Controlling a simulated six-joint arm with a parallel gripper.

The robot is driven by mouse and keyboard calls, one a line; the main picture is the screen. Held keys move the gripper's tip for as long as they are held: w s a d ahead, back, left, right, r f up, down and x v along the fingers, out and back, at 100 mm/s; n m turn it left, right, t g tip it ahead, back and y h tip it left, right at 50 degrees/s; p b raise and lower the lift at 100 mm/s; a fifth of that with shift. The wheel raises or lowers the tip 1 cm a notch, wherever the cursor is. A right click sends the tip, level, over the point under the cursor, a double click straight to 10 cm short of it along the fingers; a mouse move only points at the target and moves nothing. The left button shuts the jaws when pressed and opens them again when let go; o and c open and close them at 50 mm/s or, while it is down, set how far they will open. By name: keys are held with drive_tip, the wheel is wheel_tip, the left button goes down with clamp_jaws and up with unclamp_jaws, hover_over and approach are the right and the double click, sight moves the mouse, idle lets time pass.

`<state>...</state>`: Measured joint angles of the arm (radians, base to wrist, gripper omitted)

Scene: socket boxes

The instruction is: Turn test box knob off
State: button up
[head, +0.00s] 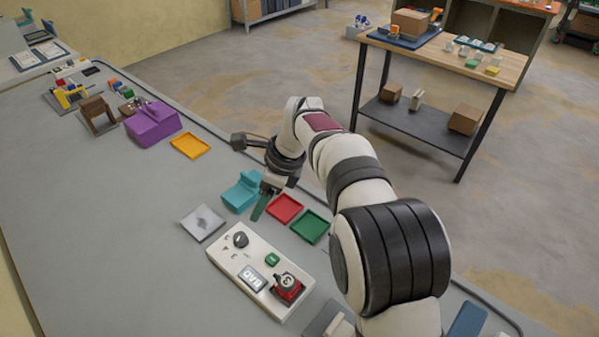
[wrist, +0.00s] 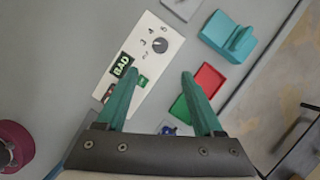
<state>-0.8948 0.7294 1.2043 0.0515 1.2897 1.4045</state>
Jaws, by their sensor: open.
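The test box (head: 237,262) is a white panel lying on the bench in front of my gripper. Its black round knob (head: 240,240) is near the far end; the wrist view shows the knob (wrist: 160,45) with numbers printed around it. I cannot tell where the knob points. A green button (head: 272,259) and a display (head: 252,279) sit nearer; the display reads BAD in the wrist view (wrist: 122,64). A red block (head: 287,288) with a dark base sits at the near end. My gripper (wrist: 160,74) has green fingers, spread apart and empty, above the bench and apart from the knob.
A teal holder (head: 242,192), a red tray (head: 284,208) and a green tray (head: 310,226) lie beside the box. A grey plate (head: 202,222) is beyond its far end. A yellow tray (head: 190,145) and purple bin (head: 153,125) stand farther off. The bench's left side is clear.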

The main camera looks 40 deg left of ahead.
sight(240, 236)
drive_tip(key=x, duration=1.6)
drive_tip(key=shift+s+a, duration=0.1)
drive_tip(key=shift+a, duration=0.15)
drive_tip(key=shift+r, duration=0.1)
clamp_jaws()
